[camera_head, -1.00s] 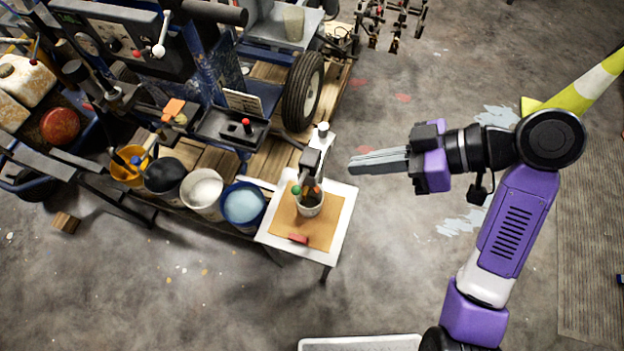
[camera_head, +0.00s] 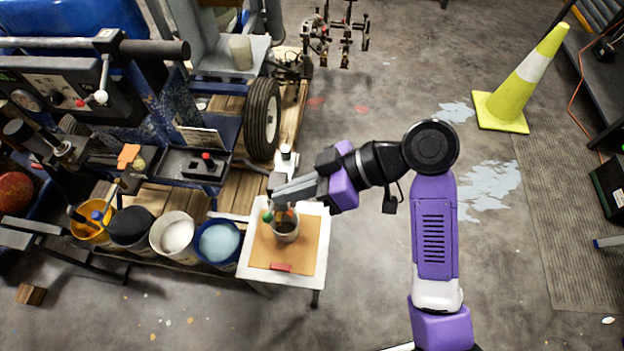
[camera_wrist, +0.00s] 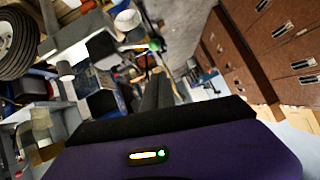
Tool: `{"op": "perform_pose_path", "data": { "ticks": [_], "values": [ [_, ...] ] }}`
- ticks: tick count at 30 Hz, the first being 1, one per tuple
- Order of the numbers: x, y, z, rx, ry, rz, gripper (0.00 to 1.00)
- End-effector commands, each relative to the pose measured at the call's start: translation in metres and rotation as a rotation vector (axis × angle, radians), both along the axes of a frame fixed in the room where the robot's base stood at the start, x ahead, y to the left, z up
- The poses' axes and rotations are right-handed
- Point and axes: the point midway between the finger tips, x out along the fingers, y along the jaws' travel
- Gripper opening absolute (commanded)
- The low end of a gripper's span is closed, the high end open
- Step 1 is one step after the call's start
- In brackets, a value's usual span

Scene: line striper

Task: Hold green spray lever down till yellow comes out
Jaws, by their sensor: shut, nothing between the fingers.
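The green knob of the spray lever (camera_head: 267,215) shows at the left of a small spray unit above a grey cup (camera_head: 286,230). An orange knob sits beside it, partly hidden. My gripper (camera_head: 279,193) is shut and empty. Its fingers reach in from the right and overlap the top of the spray unit, just above the green knob in the head view; I cannot tell whether they touch it. In the wrist view the shut fingers (camera_wrist: 156,92) point towards a green ball (camera_wrist: 155,45) beyond their tips. I see no yellow coming out.
The cup stands on a brown board (camera_head: 312,250) on a small white table. Several paint buckets, one a blue bucket (camera_head: 218,244), stand to the left. A tyre (camera_head: 262,118) and the striper stand behind. A yellow cone (camera_head: 520,90) stands far right on open floor.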

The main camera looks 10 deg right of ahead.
Motion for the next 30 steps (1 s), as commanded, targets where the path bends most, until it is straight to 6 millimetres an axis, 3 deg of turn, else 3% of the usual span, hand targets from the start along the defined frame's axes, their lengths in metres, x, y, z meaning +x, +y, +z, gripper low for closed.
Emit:
{"op": "perform_pose_path", "data": {
  "ticks": [2,10,30],
  "values": [
    [0.001,0.013,-0.007,-0.001,0.002,0.004,0.00],
    [-0.004,0.018,-0.039,-0.002,0.001,0.000,0.00],
    [-0.006,0.027,-0.048,-0.011,-0.029,0.002,0.00]
  ]
}}
